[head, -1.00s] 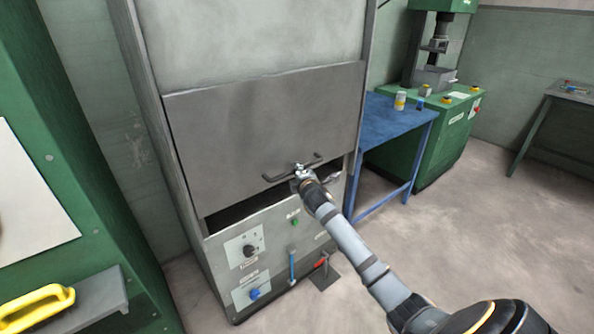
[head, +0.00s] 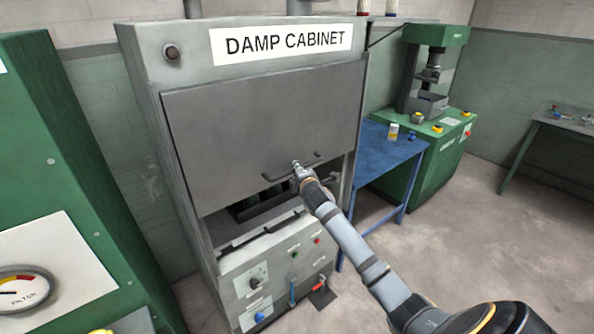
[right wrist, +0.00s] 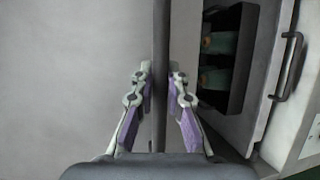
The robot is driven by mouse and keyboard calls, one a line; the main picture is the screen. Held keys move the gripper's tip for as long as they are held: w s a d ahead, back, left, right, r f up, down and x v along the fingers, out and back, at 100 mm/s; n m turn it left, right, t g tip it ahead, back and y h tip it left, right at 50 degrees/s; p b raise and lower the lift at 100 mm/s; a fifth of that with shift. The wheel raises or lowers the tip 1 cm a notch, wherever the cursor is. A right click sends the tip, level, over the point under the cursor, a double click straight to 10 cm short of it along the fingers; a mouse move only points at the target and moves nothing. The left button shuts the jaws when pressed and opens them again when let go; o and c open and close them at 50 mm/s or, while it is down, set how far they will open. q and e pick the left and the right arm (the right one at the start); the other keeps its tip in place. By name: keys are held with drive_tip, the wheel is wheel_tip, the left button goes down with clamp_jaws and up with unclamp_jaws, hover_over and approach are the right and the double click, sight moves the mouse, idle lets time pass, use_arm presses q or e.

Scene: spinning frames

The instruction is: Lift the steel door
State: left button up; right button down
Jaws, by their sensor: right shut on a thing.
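The steel door (head: 255,115) is a plain grey panel on the front of the damp cabinet (head: 185,68). It is raised, with an open gap below its lower edge. Its dark bar handle (head: 315,156) is near that edge. My right gripper (head: 299,170) is shut on the handle. In the right wrist view the handle (right wrist: 160,40) runs between the two fingers of the gripper (right wrist: 158,80). Part of the handle is hidden by the gripper in the head view. My left gripper is not in view.
Inside the gap is a dark tray (right wrist: 238,92) with teal-grey cylinders (right wrist: 218,42). A lower panel (head: 290,262) has knobs and buttons. A blue table (head: 385,158) and a green press (head: 432,155) stand right. A green machine (head: 75,170) stands left.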

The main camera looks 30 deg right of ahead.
idle(0.3)
drive_tip(key=c, duration=1.3)
unclamp_jaws()
drive_tip(key=shift+c, duration=0.2)
drive_tip(key=v, duration=1.2)
